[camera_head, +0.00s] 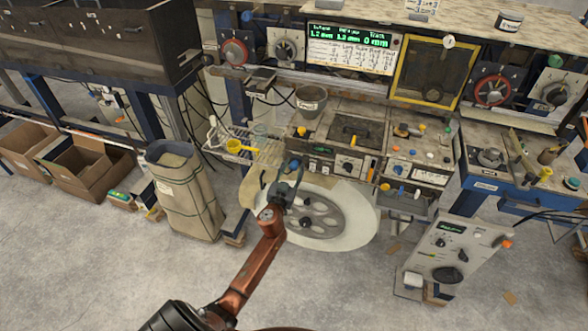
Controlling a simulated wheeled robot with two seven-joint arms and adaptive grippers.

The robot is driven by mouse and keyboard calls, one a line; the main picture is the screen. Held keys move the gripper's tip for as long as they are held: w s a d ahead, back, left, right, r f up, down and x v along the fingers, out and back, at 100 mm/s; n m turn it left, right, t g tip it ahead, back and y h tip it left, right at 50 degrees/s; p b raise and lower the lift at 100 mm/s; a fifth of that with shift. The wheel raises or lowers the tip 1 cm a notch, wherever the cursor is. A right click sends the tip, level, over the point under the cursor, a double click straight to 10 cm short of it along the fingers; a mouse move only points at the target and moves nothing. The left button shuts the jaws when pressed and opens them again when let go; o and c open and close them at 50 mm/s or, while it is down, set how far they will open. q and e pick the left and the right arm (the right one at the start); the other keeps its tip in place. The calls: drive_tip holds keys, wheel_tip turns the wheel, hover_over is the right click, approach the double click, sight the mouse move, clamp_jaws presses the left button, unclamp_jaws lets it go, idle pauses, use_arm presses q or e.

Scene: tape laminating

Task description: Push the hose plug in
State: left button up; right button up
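I cannot single out the hose plug for certain. A small orange part (506,244) sticks out at the right edge of a grey control box (452,250) low on the right. My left arm reaches up from the bottom, and its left gripper (287,172) is in front of the workbench, above a grey spoked wheel (318,212). Its fingers are small and dark, so their opening cannot be made out, and no held object can be seen. The control box is well to the right of this gripper. My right gripper is not in view.
A bench panel (345,150) with knobs and switches stands behind the gripper, with a green-lit display (350,45) above. A tall bag (180,190) and cardboard boxes (88,165) stand at left. The grey floor in front is largely clear.

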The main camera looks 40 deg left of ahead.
use_arm(q)
drive_tip(key=shift+o, duration=0.4)
drive_tip(key=shift+s, duration=0.1)
drive_tip(key=v, duration=1.2)
drive_tip(key=shift+r, duration=0.1)
